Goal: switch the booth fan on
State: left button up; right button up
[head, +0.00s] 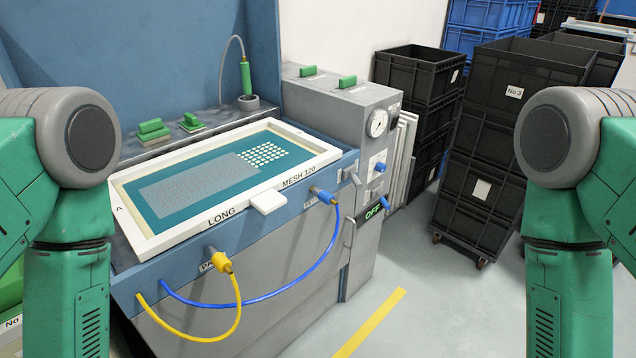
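The printing booth has a blue hood (150,40) at the back and a grey control cabinet (340,110) at its right. A small dark display (373,212) on the cabinet's front reads OFF in green. A blue lever (384,202) sits beside this display. Above it, a white plate (375,176) carries a blue knob. I cannot tell which of these is the fan switch. My two green arms stand at the left and right edges of the head view. Neither gripper is in the picture.
A white-framed screen (165,245) lies on the booth, with a blue hose (260,298) and a yellow hose (190,338) hanging in front. A gauge (377,123) is on the cabinet. Stacked black crates (480,190) stand right. Grey floor (440,310) is clear between.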

aim_at(396, 118)
jog(key=i+l+u, duration=0.25)
jog(key=i+l, duration=0.15)
jog(key=l, duration=0.2)
jog(key=i+l+u, duration=0.1)
jog(key=l, duration=0.25)
jog(key=i+l+u, duration=0.15)
jog(key=i+l, duration=0.15)
jog(key=i+l+u, duration=0.1)
jog(key=l, duration=0.3)
jog(key=i+l+u, duration=0.1)
jog(key=l, duration=0.3)
jog(key=i+l+u, duration=0.15)
jog(key=i+l, duration=0.1)
jog(key=l, duration=0.1)
